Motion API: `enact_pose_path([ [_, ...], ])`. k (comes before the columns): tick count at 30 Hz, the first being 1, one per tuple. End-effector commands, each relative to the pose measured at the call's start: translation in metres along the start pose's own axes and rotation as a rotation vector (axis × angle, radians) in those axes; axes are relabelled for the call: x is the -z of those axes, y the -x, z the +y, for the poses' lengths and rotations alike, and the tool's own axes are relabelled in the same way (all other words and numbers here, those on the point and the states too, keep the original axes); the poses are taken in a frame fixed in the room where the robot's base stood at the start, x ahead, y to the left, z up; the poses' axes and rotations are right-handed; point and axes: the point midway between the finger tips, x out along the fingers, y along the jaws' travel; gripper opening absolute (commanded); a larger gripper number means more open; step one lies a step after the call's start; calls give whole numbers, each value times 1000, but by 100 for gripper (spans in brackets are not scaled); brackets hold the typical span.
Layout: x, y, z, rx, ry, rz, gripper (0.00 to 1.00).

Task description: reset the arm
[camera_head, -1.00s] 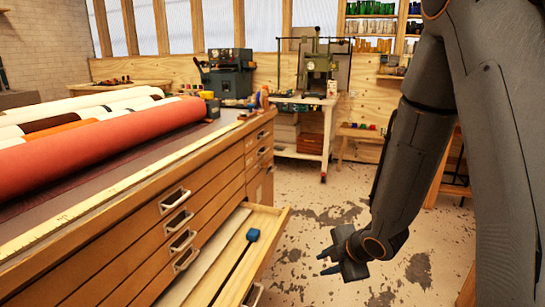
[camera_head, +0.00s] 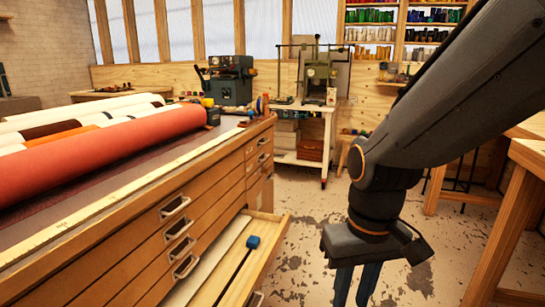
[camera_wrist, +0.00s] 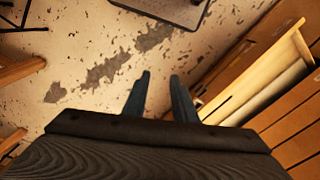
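My gripper (camera_head: 356,284) hangs over the floor in the head view, to the right of the open drawer and apart from it. Its two dark blue fingers point down with a gap between them and nothing in the gap. In the wrist view my gripper (camera_wrist: 160,95) also shows its two fingers spread, with only bare floor beyond. My arm comes in from the upper right of the head view and bends down at the wrist.
A wooden cabinet (camera_head: 140,245) with foil rolls (camera_head: 95,157) on top fills the left. Its open drawer (camera_head: 275,232) holds a blue-headed item (camera_head: 252,243). A wooden table (camera_head: 512,200) stands at right. A machine stand (camera_head: 318,140) is at the back. Worn floor lies between.

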Motion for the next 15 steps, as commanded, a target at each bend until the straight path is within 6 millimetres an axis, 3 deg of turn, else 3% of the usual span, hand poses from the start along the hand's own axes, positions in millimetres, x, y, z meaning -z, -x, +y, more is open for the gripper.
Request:
enact_pose_path([
  [2, -12, 8, -9, 23, -50, -23, 25],
  [15, -13, 36, 14, 0, -99, -24, 25],
])
